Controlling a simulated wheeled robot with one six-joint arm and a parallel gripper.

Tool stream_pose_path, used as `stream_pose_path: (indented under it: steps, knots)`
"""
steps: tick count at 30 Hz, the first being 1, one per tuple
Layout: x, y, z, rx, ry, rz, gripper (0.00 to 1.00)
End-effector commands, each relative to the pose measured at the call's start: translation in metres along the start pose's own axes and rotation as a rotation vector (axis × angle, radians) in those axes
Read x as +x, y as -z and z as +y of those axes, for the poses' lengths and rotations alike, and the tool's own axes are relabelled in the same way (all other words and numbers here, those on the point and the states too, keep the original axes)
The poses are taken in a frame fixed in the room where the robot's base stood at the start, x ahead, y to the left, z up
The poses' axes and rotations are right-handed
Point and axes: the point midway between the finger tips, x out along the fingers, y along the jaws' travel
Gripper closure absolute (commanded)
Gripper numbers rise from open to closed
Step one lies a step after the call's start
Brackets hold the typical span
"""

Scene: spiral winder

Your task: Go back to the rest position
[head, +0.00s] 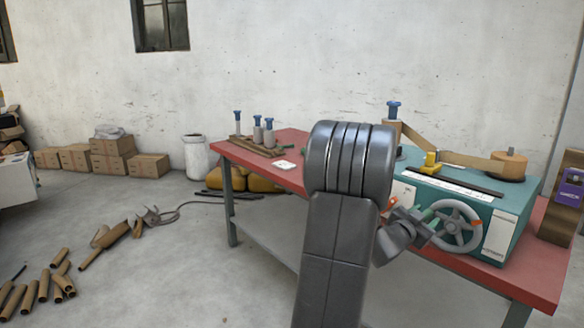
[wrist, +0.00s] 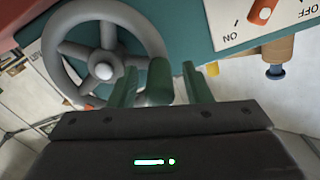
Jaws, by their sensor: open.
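My gripper (head: 428,216) is at the front of the teal winder (head: 415,168), close to the grey handwheel (head: 458,226). In the wrist view my gripper (wrist: 160,68) has its two green fingers apart. A dark green grip (wrist: 160,85), apparently the wheel's handle, shows between them with gaps on both sides. I cannot tell how deep it sits between them. The spoked handwheel (wrist: 98,62) lies just left of the fingers. The orange switch (wrist: 262,10) is on the white ON/OFF panel, upper right in the wrist view.
The winder stands on the red table (head: 300,178). A brown strip runs to a wooden roll (head: 508,164) on top. Blue-capped spools (head: 258,130) stand on a wooden rack at the back left. Cardboard tubes (head: 45,285) lie on the floor at left. Open floor lies left of the table.

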Motion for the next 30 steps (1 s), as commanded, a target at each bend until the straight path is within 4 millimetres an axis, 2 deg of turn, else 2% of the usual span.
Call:
stream_pose_path:
  steps: [18, 30]
  knots:
    - [-0.123, 0.001, -0.003, 0.0, 0.007, 0.001, 0.56]
    - [-0.039, 0.0, 0.001, 0.0, -0.002, 0.002, 0.56]
